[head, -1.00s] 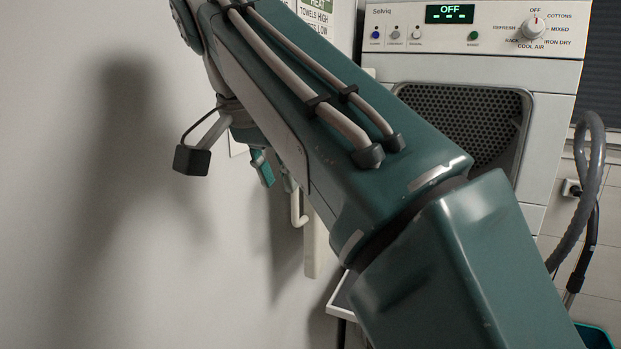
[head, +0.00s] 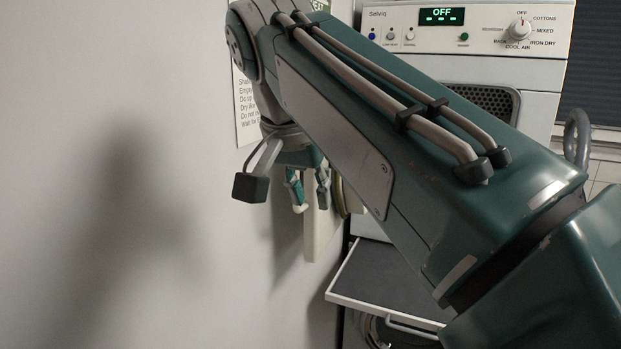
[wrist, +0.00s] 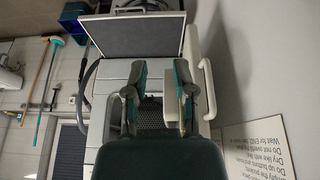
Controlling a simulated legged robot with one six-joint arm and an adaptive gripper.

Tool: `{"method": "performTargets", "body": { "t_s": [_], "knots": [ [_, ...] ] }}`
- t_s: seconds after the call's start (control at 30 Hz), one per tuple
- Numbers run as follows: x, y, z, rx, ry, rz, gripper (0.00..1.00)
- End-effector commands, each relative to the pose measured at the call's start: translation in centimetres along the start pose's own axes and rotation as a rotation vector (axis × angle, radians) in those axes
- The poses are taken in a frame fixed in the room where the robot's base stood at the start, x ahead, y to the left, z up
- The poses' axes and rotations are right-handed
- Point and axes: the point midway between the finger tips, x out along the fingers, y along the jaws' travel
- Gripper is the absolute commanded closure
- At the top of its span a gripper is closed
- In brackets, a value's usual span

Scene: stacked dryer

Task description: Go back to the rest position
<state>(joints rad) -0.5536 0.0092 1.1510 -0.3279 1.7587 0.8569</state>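My gripper (head: 309,190) hangs below the end of my green arm, near the wall at the left of the dryer. Its two teal fingers are apart. The wrist view, which looks upside down, shows my gripper (wrist: 160,82) with a clear gap between the fingers and nothing visibly held. Part of a pale thing shows behind the fingers there; I cannot tell how far off it is. The dryer (head: 470,70) has an OFF display and a dial at its top right. My arm hides most of its front.
A dark-topped pull-out shelf (head: 385,278) sticks out below the dryer; it also shows in the wrist view (wrist: 135,35). A cream upright piece (head: 318,235) stands behind my gripper. A notice (head: 246,110) hangs on the wall (head: 90,150). A grey hose (head: 577,138) is at the right.

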Motion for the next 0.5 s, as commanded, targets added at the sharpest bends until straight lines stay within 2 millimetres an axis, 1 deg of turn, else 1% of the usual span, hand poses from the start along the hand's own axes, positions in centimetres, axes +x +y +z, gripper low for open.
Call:
{"method": "performTargets", "body": {
  "t_s": [0.03,0.17,0.27,0.37,0.5],
  "knots": [
    [0.5,0.8,0.0,-0.012,-0.001,-0.004,0.66],
    [2.1,2.8,0.4,-0.06,-0.003,-0.023,0.66],
    [3.9,5.0,1.1,-0.109,-0.003,-0.045,0.66],
    [6.2,7.3,2.2,-0.159,0.0,-0.071,0.66],
    [9.4,10.4,4.4,-0.221,0.011,-0.107,0.66]
  ]
}}
